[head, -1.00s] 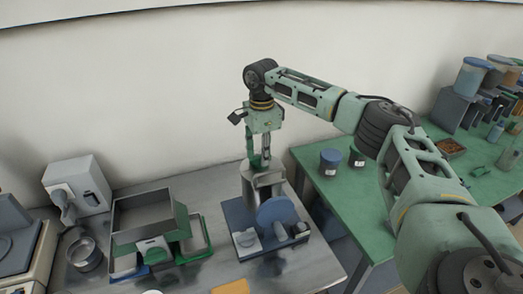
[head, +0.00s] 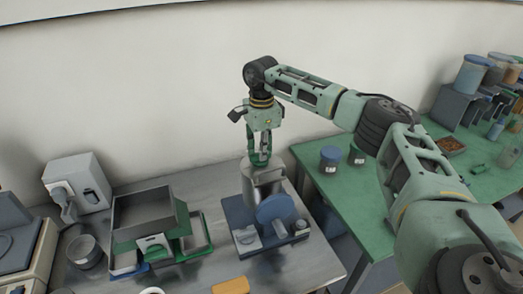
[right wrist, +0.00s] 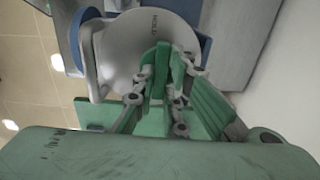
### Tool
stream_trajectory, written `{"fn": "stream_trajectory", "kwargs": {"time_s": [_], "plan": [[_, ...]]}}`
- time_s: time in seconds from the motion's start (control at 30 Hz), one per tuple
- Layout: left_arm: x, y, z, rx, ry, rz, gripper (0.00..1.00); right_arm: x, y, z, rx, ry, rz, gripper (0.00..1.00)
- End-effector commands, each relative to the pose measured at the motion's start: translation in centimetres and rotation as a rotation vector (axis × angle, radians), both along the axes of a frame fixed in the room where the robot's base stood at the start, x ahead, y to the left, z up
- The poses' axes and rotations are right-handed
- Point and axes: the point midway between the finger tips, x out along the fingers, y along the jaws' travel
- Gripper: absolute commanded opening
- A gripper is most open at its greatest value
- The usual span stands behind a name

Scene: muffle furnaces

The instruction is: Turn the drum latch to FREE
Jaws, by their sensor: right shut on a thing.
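The drum unit has a blue base (head: 240,212), a blue disc (head: 276,207) on its front and a grey metal drum (head: 256,187) behind it. In the right wrist view, the drum's pale round face (right wrist: 118,45) carries small dark lettering that seems to read HOLD. My right gripper (head: 260,162) points down at the drum's top, and its fingertips also show in the right wrist view (right wrist: 162,58). They are shut on the drum latch, which the green fingers mostly hide. I cannot read the latch's exact angle. My left gripper is not in view.
An open metal tray box (head: 145,215) with green-framed trays stands left of the drum unit. A grey device (head: 78,182) is farther left. A green table (head: 345,190) on the right holds two small jars (head: 330,159) and racks. An orange item (head: 231,286) lies at the front edge.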

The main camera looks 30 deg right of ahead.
Motion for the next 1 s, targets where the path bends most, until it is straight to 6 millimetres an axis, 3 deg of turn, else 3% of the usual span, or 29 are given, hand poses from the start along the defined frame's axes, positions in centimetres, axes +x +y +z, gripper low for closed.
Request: {"fn": "stream_trajectory", "kwargs": {"time_s": [0.37,1.0], "plan": [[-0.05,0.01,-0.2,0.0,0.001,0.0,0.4,-0.02,0.11,-0.03,0.001,0.0,-0.207,0.0],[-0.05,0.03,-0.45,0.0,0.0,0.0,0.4,-0.14,0.26,0.04,0.002,-0.002,-0.811,0.0]]}}
